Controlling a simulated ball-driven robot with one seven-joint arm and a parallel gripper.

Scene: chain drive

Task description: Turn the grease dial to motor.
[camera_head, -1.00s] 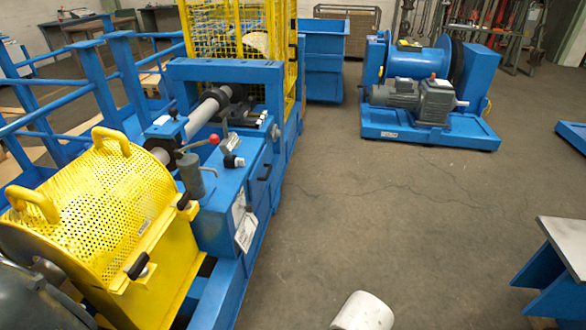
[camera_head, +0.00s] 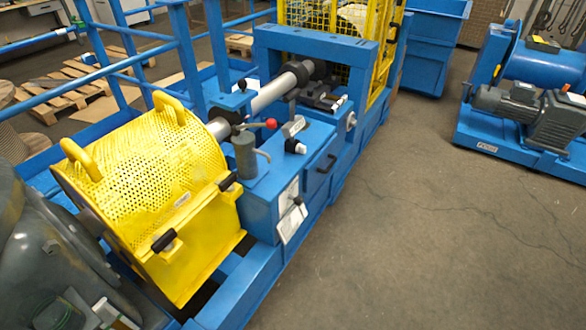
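A blue machine cabinet (camera_head: 262,214) stands in the middle of the view. Its front has a white plate with a small dark knob (camera_head: 297,201), which may be the grease dial; its setting and lettering are too small to read. A black-and-white switch-like part (camera_head: 296,146) sits on the cabinet top. A grey cylinder (camera_head: 245,155), possibly the grease pot, stands beside it, near a red-knobbed lever (camera_head: 271,124). My gripper is not in view.
A perforated yellow guard (camera_head: 150,165) with handles stands left of the cabinet, with a grey motor (camera_head: 60,260) at lower left. A yellow mesh cage (camera_head: 385,50) stands behind. Open concrete floor (camera_head: 440,240) lies to the right. A blue motor skid (camera_head: 530,155) stands at far right.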

